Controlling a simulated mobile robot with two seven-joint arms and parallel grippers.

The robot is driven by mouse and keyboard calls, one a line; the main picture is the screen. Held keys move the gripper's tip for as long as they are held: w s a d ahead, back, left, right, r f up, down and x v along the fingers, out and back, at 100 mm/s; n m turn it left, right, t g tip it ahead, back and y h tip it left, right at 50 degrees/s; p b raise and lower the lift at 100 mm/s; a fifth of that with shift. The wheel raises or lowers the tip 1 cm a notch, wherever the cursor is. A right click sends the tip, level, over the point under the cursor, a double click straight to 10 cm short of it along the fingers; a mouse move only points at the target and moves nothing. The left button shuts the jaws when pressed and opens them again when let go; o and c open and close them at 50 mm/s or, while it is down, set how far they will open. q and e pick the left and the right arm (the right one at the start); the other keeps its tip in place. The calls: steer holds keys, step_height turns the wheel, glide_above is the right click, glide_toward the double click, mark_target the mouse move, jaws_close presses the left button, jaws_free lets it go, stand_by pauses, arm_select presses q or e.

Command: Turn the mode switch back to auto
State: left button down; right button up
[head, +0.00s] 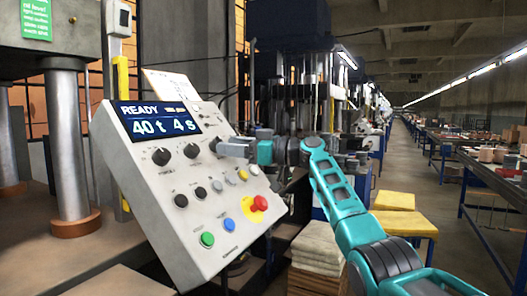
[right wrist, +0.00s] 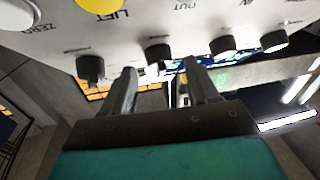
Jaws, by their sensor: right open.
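A tilted grey control panel (head: 150,180) stands left of centre in the head view, its display (head: 158,121) reading "READY 40 t 4 s". Below the display are black knobs, a left one (head: 161,159), a middle one (head: 191,151) and a right one (head: 214,143). I cannot read which is the mode switch. My right gripper (head: 220,147) reaches in from the right, its tips close to the right knob. In the right wrist view the gripper (right wrist: 160,85) is open, with a black knob (right wrist: 157,54) just beyond the gap between its fingers. Contact cannot be told. My left gripper is out of view.
Smaller black knobs (head: 181,200), a green button (head: 207,239), a blue button (head: 229,225) and a red knob (head: 259,203) on yellow sit lower on the panel. Press columns (head: 69,145) stand left. Stacked cloths (head: 318,245) and a yellow-topped stool (head: 404,222) are right.

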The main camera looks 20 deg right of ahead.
arm_select(q)
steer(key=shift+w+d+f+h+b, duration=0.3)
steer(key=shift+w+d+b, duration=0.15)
steer(key=shift+b, duration=0.45)
arm_select(e)
steer(key=v, duration=1.1)
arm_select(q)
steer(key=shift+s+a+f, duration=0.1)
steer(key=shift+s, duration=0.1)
arm_select(e)
steer(key=shift+s+d+f, duration=0.1)
